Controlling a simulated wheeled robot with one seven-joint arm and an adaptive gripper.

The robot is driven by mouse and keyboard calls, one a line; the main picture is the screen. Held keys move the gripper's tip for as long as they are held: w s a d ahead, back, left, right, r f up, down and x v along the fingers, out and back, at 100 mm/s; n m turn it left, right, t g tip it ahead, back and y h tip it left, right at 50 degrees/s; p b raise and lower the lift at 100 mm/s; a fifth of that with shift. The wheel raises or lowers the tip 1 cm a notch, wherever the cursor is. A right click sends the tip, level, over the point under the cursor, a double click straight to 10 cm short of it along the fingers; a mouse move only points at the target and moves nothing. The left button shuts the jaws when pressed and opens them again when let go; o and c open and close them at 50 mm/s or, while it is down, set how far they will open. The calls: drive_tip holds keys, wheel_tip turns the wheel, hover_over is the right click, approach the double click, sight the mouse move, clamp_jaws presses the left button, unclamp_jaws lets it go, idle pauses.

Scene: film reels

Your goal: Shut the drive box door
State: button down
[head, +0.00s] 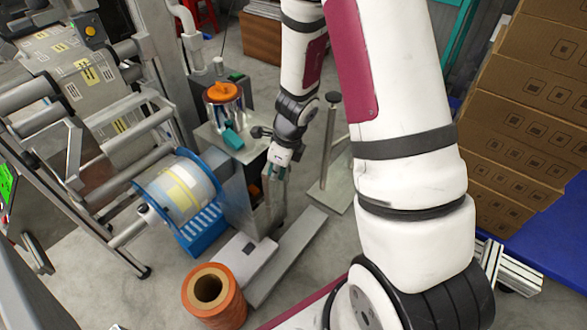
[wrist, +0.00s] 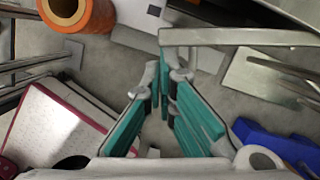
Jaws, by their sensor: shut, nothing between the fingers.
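The drive box (head: 236,190) is a grey metal cabinet beside the roller machine in the head view. Its door (head: 268,212) appears to be the grey panel at its right front, standing open with something orange showing inside the box. In the wrist view a thin metal edge (wrist: 240,37), probably the door's top edge, runs to the right just beyond the fingers. My gripper (head: 277,176) is at the door's upper part in the head view. In the wrist view my gripper (wrist: 165,75) has its teal-padded fingers together and empty. I cannot tell whether they touch the door.
An orange reel (head: 213,300) stands on the floor at front, near a white plate (head: 245,262) and a flat metal bar (head: 287,256). A post on a base plate (head: 330,190) stands right of my gripper. Stacked cartons (head: 530,90) fill the right side.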

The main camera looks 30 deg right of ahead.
sight(262, 174)
drive_tip(key=shift+w+a+m+h+p, duration=0.3)
drive_tip(key=shift+w+a+m+p, duration=0.5)
drive_tip(key=shift+w+a+m, duration=0.6)
drive_tip(key=shift+w, duration=0.1)
